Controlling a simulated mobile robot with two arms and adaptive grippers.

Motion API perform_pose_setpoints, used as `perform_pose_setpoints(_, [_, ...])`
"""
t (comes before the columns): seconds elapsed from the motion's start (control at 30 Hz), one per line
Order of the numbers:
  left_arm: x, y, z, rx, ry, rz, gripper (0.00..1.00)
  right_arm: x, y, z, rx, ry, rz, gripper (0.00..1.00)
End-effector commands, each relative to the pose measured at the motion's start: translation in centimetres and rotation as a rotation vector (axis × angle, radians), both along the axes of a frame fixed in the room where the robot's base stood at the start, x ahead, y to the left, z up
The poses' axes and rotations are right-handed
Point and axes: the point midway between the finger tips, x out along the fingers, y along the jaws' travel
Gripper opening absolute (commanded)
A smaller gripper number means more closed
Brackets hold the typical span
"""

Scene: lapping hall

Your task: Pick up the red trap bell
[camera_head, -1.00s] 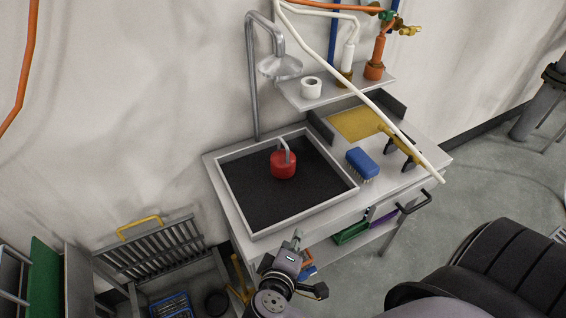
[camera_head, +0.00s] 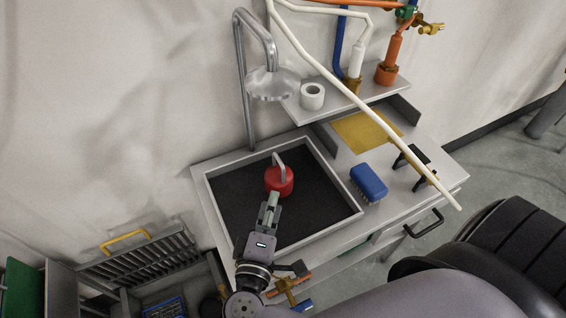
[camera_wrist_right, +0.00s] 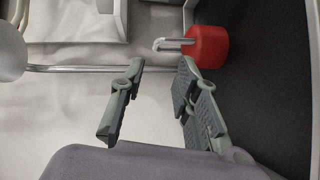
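The red trap bell (camera_head: 279,182) is a short red cylinder with a bent grey metal pipe on top. It stands upright on the black mat (camera_head: 235,187) inside the framed tray on the bench. My right gripper (camera_head: 271,203) is just in front of the bell and partly overlaps its lower front in the head view. In the right wrist view the gripper (camera_wrist_right: 161,68) is open and empty, its two fingers spread. The bell (camera_wrist_right: 208,47) shows there beyond the right-hand finger, apart from the fingertips. My left gripper is not in view.
A shower-like metal spout (camera_head: 272,84) hangs above the tray's back. A blue brush (camera_head: 368,182) and a black-handled tool (camera_head: 414,166) lie to the right. A white roll (camera_head: 312,96) sits on the shelf.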

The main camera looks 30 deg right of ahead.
Motion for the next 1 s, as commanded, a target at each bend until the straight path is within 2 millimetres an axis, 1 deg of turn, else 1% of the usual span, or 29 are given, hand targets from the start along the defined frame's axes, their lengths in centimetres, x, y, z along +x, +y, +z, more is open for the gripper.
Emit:
perform_pose_setpoints(0.07, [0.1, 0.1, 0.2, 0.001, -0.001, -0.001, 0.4, 0.3, -0.3, 0.0, -0.001, 0.0, 0.0, 0.29])
perform_pose_setpoints(0.17, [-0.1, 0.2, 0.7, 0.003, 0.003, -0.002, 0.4, 1.5, -1.2, 0.1, -0.003, -0.001, 0.0, 0.29])
perform_pose_setpoints(0.4, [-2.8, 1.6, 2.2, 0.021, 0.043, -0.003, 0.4, 5.5, -4.6, -0.4, -0.005, -0.001, -0.001, 0.29])
perform_pose_setpoints(0.5, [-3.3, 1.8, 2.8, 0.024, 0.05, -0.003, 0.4, 7.1, -5.9, -0.7, -0.004, 0.0, 0.0, 0.29])
perform_pose_setpoints(0.67, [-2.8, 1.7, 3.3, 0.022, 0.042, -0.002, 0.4, 8.9, -7.3, -1.2, -0.003, 0.0, -0.001, 0.29])
perform_pose_setpoints(0.83, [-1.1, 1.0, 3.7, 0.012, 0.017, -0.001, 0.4, 9.6, -7.9, -1.3, -0.001, 0.001, -0.001, 0.29])
perform_pose_setpoints(0.9, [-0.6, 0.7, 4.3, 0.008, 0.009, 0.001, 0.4, 10.3, -8.2, -1.1, -0.002, -0.001, -0.001, 0.29])
perform_pose_setpoints(1.0, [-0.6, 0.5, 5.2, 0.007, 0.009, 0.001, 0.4, 11.7, -8.9, -1.0, -0.004, 0.001, -0.001, 0.29])
